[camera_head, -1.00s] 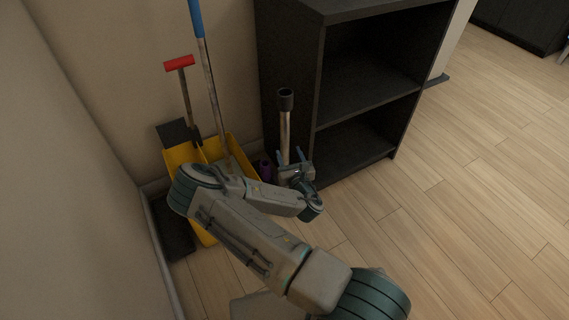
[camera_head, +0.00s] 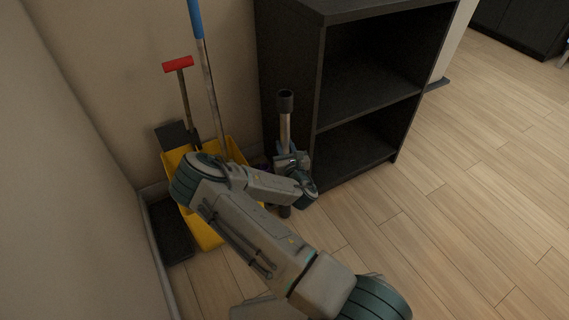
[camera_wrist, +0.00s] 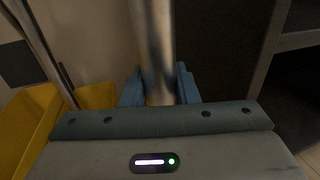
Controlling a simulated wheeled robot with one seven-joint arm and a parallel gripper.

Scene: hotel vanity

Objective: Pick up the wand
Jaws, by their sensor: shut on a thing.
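The wand is a silver metal tube (camera_head: 285,129) with a dark upper end, standing about upright in front of the dark shelf's left side in the head view. Its dark lower end shows just below my gripper. My gripper (camera_head: 286,150) is shut on the tube around its middle. In the wrist view the tube (camera_wrist: 156,50) runs up between the two blue fingers (camera_wrist: 159,88), which touch it on both sides. I cannot tell whether its lower end is touching the floor.
A yellow bucket (camera_head: 205,232) stands left of the wand, with a red-handled tool (camera_head: 179,64) and a blue-handled pole (camera_head: 197,20) in or by it. The dark shelf (camera_head: 291,60) is close on the right. Wood floor (camera_head: 450,220) is clear at right.

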